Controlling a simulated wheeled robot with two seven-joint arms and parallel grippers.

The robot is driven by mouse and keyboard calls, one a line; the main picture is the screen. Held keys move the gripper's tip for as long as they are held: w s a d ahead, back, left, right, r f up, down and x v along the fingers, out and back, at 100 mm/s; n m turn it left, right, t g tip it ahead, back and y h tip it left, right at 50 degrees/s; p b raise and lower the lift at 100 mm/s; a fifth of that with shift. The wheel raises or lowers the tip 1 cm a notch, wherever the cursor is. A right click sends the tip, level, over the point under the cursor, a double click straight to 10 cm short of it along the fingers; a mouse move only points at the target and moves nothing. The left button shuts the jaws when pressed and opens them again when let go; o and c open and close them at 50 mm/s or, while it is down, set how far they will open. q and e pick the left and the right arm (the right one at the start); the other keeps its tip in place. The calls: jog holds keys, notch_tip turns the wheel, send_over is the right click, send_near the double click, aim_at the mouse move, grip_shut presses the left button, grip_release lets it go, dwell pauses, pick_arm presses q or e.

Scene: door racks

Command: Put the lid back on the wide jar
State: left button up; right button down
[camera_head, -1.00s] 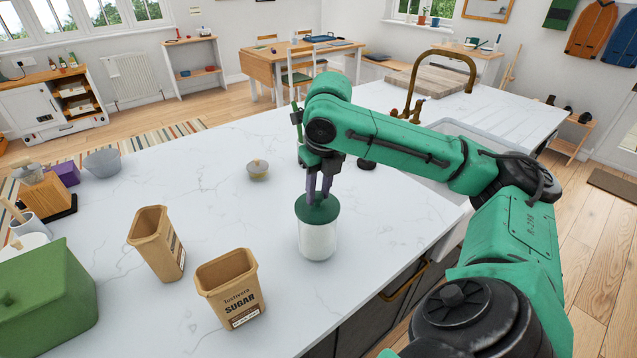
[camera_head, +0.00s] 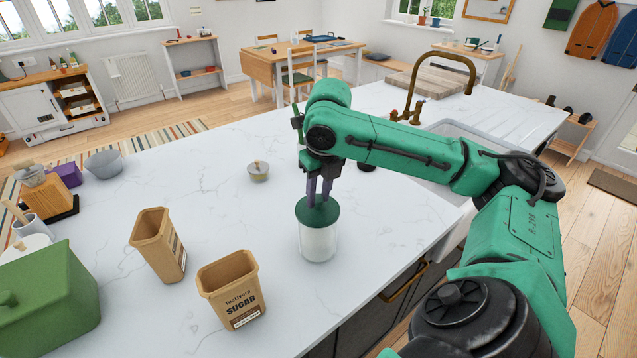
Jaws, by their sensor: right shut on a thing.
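A wide jar (camera_head: 318,243) with a pale, whitish body stands upright on the white marble counter near its front edge. A dark green lid (camera_head: 318,212) sits level at the jar's mouth; I cannot tell whether it is fully seated. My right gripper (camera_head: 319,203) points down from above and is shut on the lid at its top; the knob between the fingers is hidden. My left gripper is not in view.
Two open tan canisters, one labelled sugar (camera_head: 232,290), stand left of the jar. A green box (camera_head: 48,300) fills the left front corner. A sink and brass tap (camera_head: 440,75) lie to the right.

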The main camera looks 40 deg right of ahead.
jog(key=shift+p, duration=0.4)
dwell(0.4)
jog(key=shift+c, duration=0.3)
grip_release()
notch_tip(320, 180, up, 7)
jog(key=p, duration=0.8)
jog(key=shift+p, duration=0.3)
grip_shut()
